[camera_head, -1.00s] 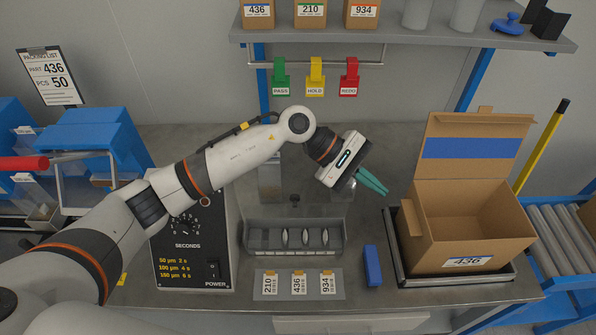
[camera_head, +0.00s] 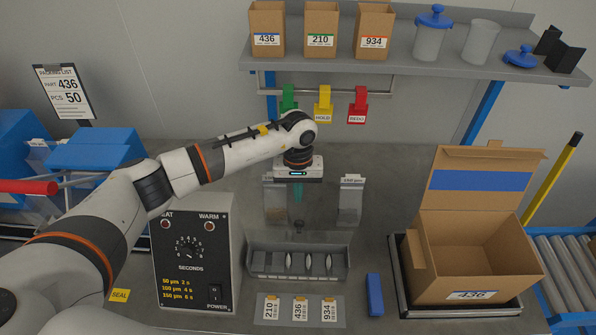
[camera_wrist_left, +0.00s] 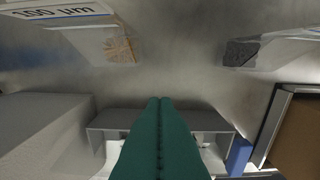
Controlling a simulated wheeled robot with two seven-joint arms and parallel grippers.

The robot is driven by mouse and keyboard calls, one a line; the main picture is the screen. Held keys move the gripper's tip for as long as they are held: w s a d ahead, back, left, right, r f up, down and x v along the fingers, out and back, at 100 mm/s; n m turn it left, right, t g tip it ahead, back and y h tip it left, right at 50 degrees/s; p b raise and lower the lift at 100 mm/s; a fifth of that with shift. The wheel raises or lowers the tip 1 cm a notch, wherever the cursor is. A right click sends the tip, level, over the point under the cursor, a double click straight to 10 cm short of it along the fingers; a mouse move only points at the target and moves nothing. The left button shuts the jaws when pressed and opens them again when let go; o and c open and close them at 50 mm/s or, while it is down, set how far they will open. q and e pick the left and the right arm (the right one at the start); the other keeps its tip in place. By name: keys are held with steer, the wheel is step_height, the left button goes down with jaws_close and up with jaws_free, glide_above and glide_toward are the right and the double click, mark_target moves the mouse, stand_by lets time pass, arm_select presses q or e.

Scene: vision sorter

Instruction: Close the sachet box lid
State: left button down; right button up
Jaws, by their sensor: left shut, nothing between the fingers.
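The cardboard box (camera_head: 478,268) labelled 436 stands at the right on a dark-framed platform. Its lid (camera_head: 473,190), with a blue band inside, stands open and upright at the back, and the box looks empty. A brown part of the box (camera_wrist_left: 302,140) shows at the right edge of the left wrist view. My left gripper (camera_head: 298,196) points down over the middle of the bench, well to the left of the box. Its green fingers (camera_wrist_left: 160,102) are shut together with nothing between them. My right gripper is not in view.
A grey slotted rack (camera_head: 298,262) is below my left gripper, with clear pouches (camera_head: 350,202) behind. A sealer unit (camera_head: 192,262) stands left. A blue block (camera_head: 374,294) lies between rack and box. A shelf (camera_head: 400,62) with small boxes and jars is above.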

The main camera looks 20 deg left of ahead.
mark_target(299, 231)
arm_select(q)
steer(key=s, duration=0.1)
steer(key=s+d+p, duration=0.1)
steer(key=s+f+p, duration=0.1)
steer(key=s, duration=0.1)
steer(key=shift+d, duration=0.15)
steer(key=shift+w, duration=0.1)
